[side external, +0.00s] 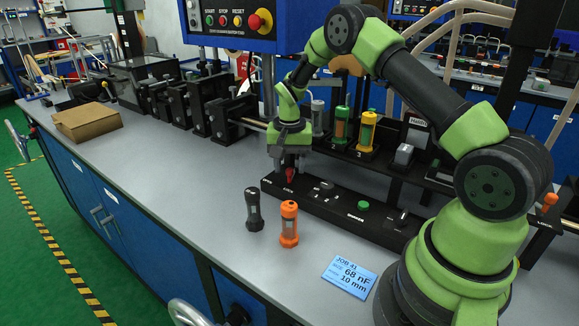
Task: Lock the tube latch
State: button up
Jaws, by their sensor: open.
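My gripper (289,165) points down over the left end of a long black control strip (335,212). It is open. A small red part (290,175) shows right at its fingertips, above a small white label on the strip. I cannot tell whether the fingers touch it, or whether it is the tube latch. Tubes with grey (317,118), green (341,124) and yellow (366,131) caps stand upright in a rack behind the strip. An orange tube (289,224) and a black tube (254,209) stand upright on the bench in front.
The strip also carries a green button (363,205) and several small switches. A blue job card (349,277) lies at the front right of the grey bench (190,200). A cardboard box (87,122) sits at the left. A blue button panel (232,22) hangs behind. The bench's left middle is clear.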

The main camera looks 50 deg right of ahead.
jog(key=shift+f, duration=0.45)
grip_shut()
jog(key=shift+s+d+n, duration=0.2)
jog(key=shift+s+n, duration=0.1)
jog(key=shift+n, duration=0.5)
jog(key=shift+s+d+n, duration=0.15)
jog(key=shift+s+n, duration=0.1)
jog(key=shift+n, duration=0.55)
grip_release()
